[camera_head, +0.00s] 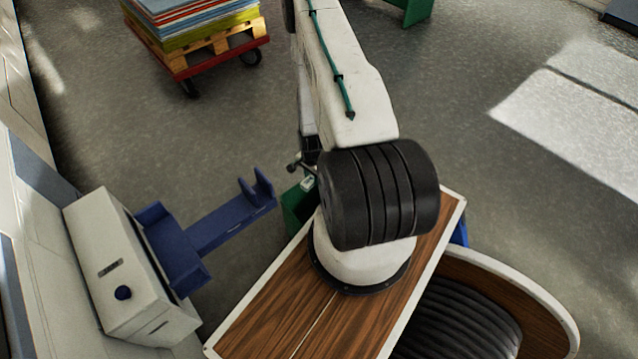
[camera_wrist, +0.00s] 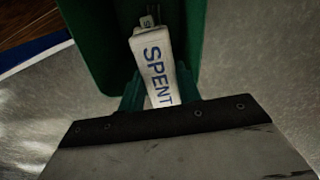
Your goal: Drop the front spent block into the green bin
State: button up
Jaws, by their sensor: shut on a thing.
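In the wrist view, a white block marked SPENT (camera_wrist: 155,65) stands between the two green fingers of my gripper (camera_wrist: 160,92), which is shut on it. The block's far end reaches over the green bin (camera_wrist: 95,40), whose dark green walls surround it in this view. My gripper cannot be made out there.
A blue bracket (camera_head: 215,230) juts from a white box (camera_head: 130,270) at the left. A cart with stacked coloured sheets (camera_head: 200,30) stands at the back left. Another green object (camera_head: 412,10) is at the top edge. Open grey floor lies at the right.

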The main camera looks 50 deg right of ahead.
notch_tip(320, 180, down, 9)
jog(key=s+m, duration=0.1)
jog(key=s, duration=0.1)
jog(key=shift+s+d+m, duration=0.3)
jog(key=shift+s+d, duration=0.05)
jog(key=shift+s, duration=0.05)
jog(key=shift+r, duration=0.1)
jog(key=o, duration=1)
jog(key=shift+o, duration=0.2)
notch_tip(320, 180, up, 8)
